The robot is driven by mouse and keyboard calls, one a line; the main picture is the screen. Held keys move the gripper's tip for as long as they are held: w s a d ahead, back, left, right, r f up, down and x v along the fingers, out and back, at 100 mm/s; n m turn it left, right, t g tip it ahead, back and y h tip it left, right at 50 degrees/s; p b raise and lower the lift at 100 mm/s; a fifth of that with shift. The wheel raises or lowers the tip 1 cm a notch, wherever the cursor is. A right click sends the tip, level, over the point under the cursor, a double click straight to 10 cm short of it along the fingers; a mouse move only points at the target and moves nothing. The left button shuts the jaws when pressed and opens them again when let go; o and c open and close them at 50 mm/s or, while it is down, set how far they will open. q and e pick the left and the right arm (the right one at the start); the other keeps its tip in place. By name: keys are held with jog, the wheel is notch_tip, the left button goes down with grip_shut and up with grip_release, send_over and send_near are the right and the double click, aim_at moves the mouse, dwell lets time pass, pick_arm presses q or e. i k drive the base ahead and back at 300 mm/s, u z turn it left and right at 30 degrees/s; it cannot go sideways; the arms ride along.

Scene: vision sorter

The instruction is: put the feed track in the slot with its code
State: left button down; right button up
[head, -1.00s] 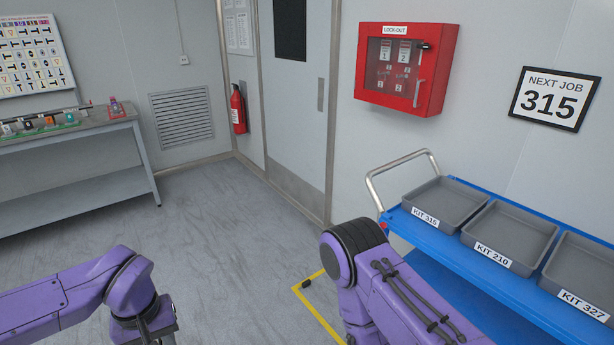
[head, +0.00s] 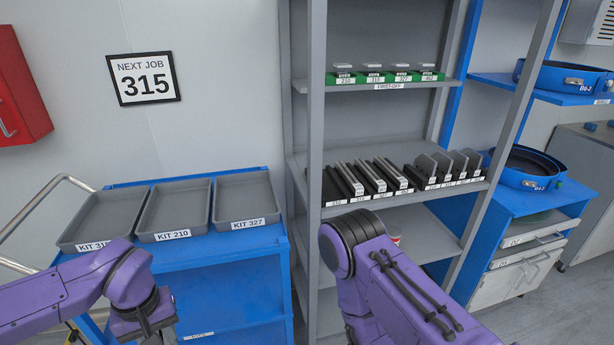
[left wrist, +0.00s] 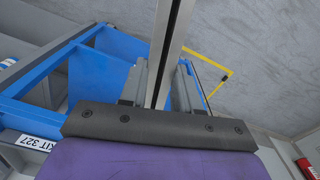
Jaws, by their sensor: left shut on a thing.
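The feed track (left wrist: 170,50) is a long grey metal bar. In the left wrist view it stands between the two fingers of my left gripper (left wrist: 160,85), which is shut on it. In the head view my left gripper (head: 150,335) is at the bottom edge, in front of the blue cart, and the track is hardly visible there. Black slotted holders (head: 362,190) with small code labels stand on the middle shelf, right of the cart, with several upright pieces. The labels are too small to read surely. My right arm shows, but its gripper is out of view.
The blue cart (head: 235,265) carries trays marked KIT 315, KIT 210 and KIT 327 (head: 245,200). A sign (head: 145,80) reads NEXT JOB 315. Grey shelf posts (head: 312,150) flank the shelf. A green FIRST-OFF row (head: 385,78) sits above. Blue round pans (head: 530,168) stand right.

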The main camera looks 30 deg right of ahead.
aim_at(325, 184)
jog(key=z, duration=1.25)
jog(key=i, duration=0.2)
